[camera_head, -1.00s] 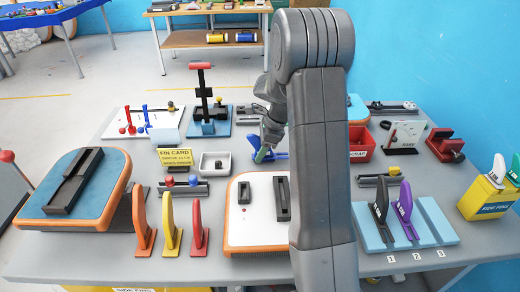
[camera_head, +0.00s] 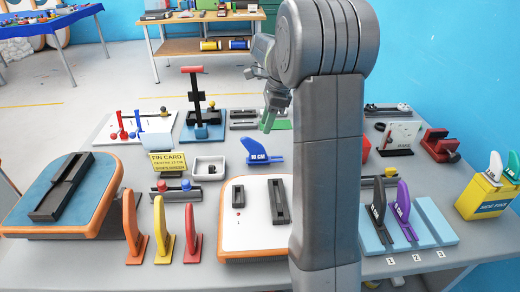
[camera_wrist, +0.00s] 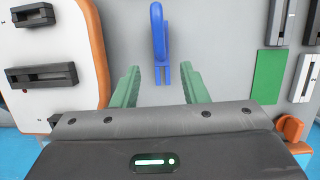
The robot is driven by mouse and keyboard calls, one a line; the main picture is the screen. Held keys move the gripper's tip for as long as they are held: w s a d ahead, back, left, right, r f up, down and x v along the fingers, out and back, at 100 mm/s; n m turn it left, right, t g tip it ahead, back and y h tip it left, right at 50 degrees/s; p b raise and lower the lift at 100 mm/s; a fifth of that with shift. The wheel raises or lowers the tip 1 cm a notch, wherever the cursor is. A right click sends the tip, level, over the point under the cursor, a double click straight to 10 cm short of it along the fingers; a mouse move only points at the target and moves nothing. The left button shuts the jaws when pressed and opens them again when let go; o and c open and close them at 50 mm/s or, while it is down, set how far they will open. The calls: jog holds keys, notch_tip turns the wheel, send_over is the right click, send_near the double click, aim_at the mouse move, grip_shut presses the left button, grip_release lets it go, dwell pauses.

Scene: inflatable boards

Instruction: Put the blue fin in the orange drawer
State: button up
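The blue fin (camera_head: 258,150) stands on the grey table behind the white board, with white lettering on its side. In the wrist view, the blue fin (camera_wrist: 159,35) is seen from above, just ahead of the gap between my fingers. My gripper (camera_head: 268,120) is above the fin and apart from it. I cannot make out an orange drawer in these views.
The orange-edged white board (camera_head: 240,247) lies in front of the fin. A white tray (camera_head: 210,168) and a yellow fin card sign (camera_head: 167,164) stand to its left. Orange, yellow and red fins stand at the front. A blue rack (camera_head: 435,222) holds black and purple fins at right.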

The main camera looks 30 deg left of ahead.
aim_at(262, 149)
jog(key=a+t+h+b, duration=0.1)
jog(key=b, duration=0.1)
jog(key=shift+s+h+b, duration=0.15)
jog(key=shift+h+b, duration=0.15)
jog(key=shift+b, duration=0.05)
jog(key=shift+t+h, duration=0.4)
notch_tip(262, 149, down, 7)
jog(key=shift+r+b, duration=0.15)
jog(key=shift+b, duration=0.9)
jog(key=f, duration=0.4)
jog(key=shift+s+a+f+b, duration=0.1)
jog(key=shift+s+f+b, duration=0.05)
jog(key=shift+s+b, duration=0.25)
jog(key=shift+f, duration=0.5)
grip_shut()
jog(key=shift+r, duration=0.15)
